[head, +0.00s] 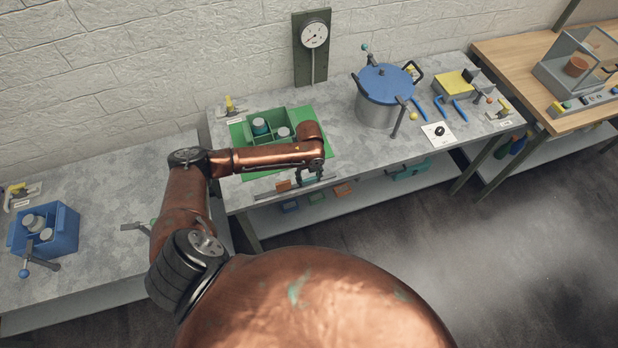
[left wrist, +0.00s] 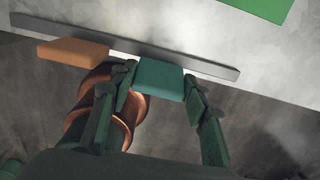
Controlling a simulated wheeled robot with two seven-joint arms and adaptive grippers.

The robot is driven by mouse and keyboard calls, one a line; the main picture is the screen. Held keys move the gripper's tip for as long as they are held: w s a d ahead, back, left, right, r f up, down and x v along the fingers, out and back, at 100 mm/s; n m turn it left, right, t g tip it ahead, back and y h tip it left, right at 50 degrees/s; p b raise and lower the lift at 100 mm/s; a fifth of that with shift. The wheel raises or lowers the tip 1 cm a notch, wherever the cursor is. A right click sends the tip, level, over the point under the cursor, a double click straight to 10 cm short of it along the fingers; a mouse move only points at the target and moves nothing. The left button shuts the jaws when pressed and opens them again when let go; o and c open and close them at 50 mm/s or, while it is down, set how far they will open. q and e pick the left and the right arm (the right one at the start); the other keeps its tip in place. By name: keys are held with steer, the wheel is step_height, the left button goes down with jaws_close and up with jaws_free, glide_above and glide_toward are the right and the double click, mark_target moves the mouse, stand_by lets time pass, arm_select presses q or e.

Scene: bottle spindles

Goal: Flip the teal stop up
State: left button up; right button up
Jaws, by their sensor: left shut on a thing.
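The teal stop (left wrist: 160,78) is a flat block at the grey rail (left wrist: 210,68) along the table's front edge, seen in the left wrist view. An orange stop (left wrist: 72,51) is beside it on the same rail, and it also shows in the head view (head: 284,185). My left gripper (left wrist: 164,88) has one finger on each side of the teal stop and is shut on it. In the head view the left gripper (head: 309,176) is at the table's front edge and largely hides the teal stop. I cannot tell the stop's exact tilt. My right gripper is not in view.
A green tray (head: 240,133) with bottles stands behind my left forearm. A blue-lidded pot (head: 383,95) stands to the right. A blue crate (head: 62,232) is on the left table. A gauge (head: 314,35) rises at the back. Small blocks lie on the shelf below.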

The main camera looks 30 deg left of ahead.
arm_select(q)
steer(key=shift+w+a+r+g+h+p, duration=0.15)
steer(key=shift+w+a+g+h+p, duration=0.25)
steer(key=shift+g+h, duration=0.15)
steer(key=shift+c, duration=0.2)
steer(key=shift+w+a+g+h+b, duration=0.15)
steer(key=shift+a+g+h+b, duration=0.15)
steer(key=shift+h, duration=0.25)
steer(key=o, duration=1.2)
steer(key=shift+c, duration=0.2)
steer(key=shift+d, duration=0.1)
steer(key=v, duration=1.2)
steer(key=shift+w, duration=0.2)
